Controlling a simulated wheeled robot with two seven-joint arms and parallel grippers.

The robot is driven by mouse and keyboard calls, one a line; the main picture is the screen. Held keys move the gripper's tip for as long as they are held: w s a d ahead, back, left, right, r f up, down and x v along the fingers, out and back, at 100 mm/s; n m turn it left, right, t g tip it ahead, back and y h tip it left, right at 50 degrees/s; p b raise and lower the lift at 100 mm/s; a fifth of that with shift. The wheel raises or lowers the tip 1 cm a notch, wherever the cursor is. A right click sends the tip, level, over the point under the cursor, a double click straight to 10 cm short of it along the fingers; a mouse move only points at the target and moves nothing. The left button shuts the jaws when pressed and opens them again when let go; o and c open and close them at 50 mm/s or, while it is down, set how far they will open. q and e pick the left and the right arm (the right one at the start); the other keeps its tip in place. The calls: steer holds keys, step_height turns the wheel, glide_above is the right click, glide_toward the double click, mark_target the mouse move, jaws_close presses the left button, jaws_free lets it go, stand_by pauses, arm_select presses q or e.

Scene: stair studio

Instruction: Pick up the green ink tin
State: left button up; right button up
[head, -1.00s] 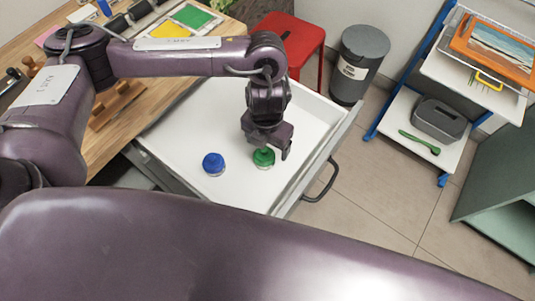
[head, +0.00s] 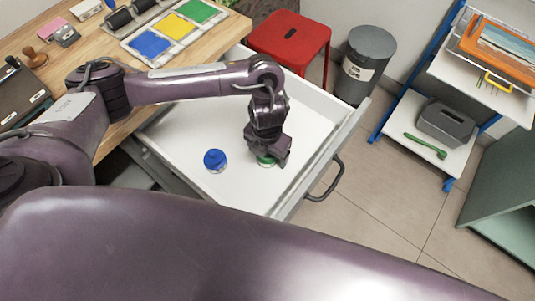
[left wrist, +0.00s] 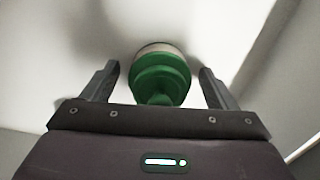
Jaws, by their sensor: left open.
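The green ink tin (left wrist: 160,78) stands in the white open drawer (head: 215,118). In the left wrist view it sits between the two fingers of my left gripper (left wrist: 157,80), with a gap on each side. In the head view my left gripper (head: 270,160) is right over the tin and hides most of it; only a green sliver (head: 265,161) shows. The left gripper is open and holds nothing. My right gripper is not in view.
A blue tin (head: 215,160) stands to the left in the same drawer. The drawer's front wall with a dark handle (head: 327,180) lies to the right. A wooden table (head: 100,65) with colour pads is behind. A red stool (head: 290,38) and grey bin (head: 364,65) stand beyond.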

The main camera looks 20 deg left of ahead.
arm_select(q)
steer(key=c, duration=1.1)
steer(key=shift+c, duration=1)
steer(key=shift+r, duration=0.15)
